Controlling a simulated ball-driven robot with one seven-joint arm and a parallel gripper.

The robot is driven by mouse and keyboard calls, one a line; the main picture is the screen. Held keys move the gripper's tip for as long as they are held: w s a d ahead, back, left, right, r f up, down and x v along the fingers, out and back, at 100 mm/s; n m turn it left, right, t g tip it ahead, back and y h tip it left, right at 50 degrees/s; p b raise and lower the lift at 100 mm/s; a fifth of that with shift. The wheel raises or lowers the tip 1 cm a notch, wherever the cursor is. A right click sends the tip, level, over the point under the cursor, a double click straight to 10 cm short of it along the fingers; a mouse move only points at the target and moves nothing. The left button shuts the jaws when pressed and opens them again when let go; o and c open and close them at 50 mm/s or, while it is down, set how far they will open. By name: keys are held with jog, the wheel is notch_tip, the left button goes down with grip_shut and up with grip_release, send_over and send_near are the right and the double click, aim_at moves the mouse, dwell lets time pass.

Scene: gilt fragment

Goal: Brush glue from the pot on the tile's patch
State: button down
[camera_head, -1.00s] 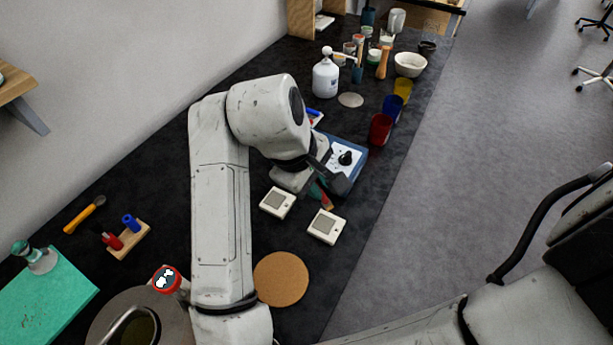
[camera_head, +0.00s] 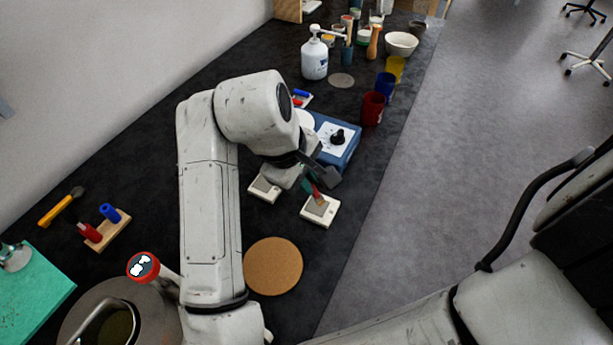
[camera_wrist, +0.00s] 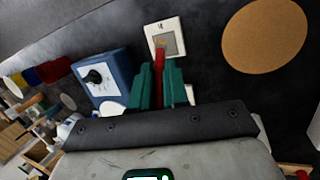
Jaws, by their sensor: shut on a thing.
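My gripper (camera_head: 310,184) has green fingers, which also show in the wrist view (camera_wrist: 159,82). It is shut on a red-handled brush (camera_wrist: 159,62) with tan bristles pointing down. A white tile (camera_head: 330,218) with a grey square patch (camera_wrist: 169,43) lies under the bristles. The bristles overlap the patch in both views; I cannot tell whether they touch it. A second white tile (camera_head: 259,193) with a grey square lies to the left in the head view, partly behind my gripper. I cannot tell which container is the glue pot.
A blue device (camera_head: 349,151) with a black knob stands just behind my gripper. Red (camera_head: 373,108), blue (camera_head: 386,88) and yellow (camera_head: 395,68) cups line the right edge. A cork disc (camera_head: 273,266) lies in front. A white pump bottle (camera_head: 314,60) stands farther back.

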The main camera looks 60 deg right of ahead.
jog(key=shift+f+b, duration=0.65)
jog(key=shift+f, duration=0.2)
dwell(0.4)
jog(key=shift+w, duration=0.1)
